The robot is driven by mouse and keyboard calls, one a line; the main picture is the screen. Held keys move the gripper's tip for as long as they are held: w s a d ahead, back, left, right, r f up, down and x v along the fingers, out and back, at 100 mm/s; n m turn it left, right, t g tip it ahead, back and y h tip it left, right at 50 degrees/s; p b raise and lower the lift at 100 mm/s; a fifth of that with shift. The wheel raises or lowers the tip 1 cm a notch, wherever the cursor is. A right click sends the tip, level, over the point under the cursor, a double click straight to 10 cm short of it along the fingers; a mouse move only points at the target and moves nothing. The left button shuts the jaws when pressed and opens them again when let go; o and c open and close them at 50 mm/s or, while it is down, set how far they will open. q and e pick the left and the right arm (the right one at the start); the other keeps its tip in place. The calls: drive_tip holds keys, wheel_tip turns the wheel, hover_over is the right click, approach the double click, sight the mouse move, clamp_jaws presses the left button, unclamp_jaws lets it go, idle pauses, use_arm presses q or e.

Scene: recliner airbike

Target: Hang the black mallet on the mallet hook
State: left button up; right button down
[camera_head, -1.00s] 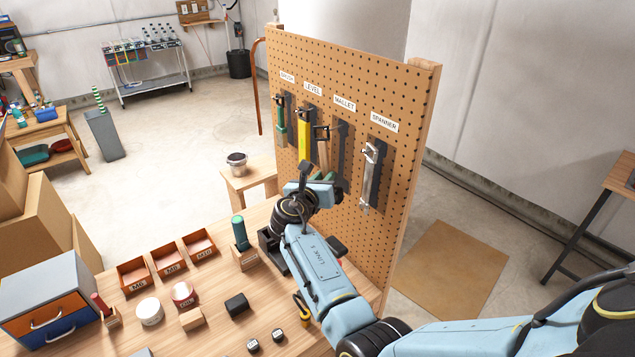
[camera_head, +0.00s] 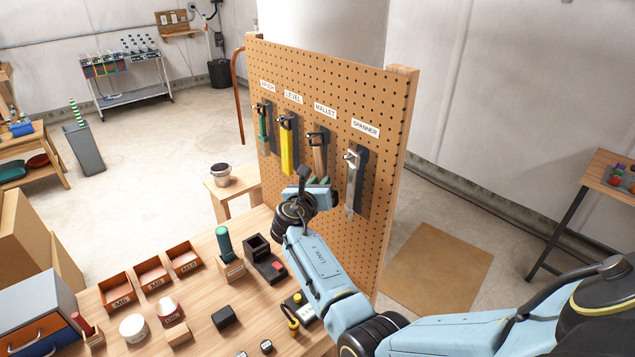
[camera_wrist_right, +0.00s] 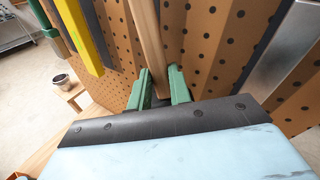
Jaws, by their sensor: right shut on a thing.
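My right gripper (camera_head: 318,181) is shut on the wooden handle of the mallet; its green fingers also show in the wrist view (camera_wrist_right: 158,82), either side of the handle. The mallet (camera_head: 319,158) stands roughly upright against the pegboard, below the MALLET label (camera_head: 325,110); its handle shows in the wrist view (camera_wrist_right: 149,45). The mallet hook (camera_head: 315,137) is at the handle's upper end, on a dark backing strip. The black head is hard to tell from the hook, and I cannot tell whether the mallet rests on it. My left gripper is not in view.
The yellow level (camera_head: 287,150) hangs just left of the mallet and the spanner (camera_head: 352,180) just right. A green-handled brush (camera_head: 262,130) hangs farther left. The pegboard (camera_head: 385,150) stands behind the workbench (camera_head: 200,345), which holds trays and small items.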

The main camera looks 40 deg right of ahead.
idle(0.4)
drive_tip(key=c, duration=1.2)
unclamp_jaws()
drive_tip(key=shift+f, duration=0.1)
drive_tip(key=shift+s+a, duration=0.1)
drive_tip(key=shift+a, duration=0.05)
drive_tip(key=v, duration=1.3)
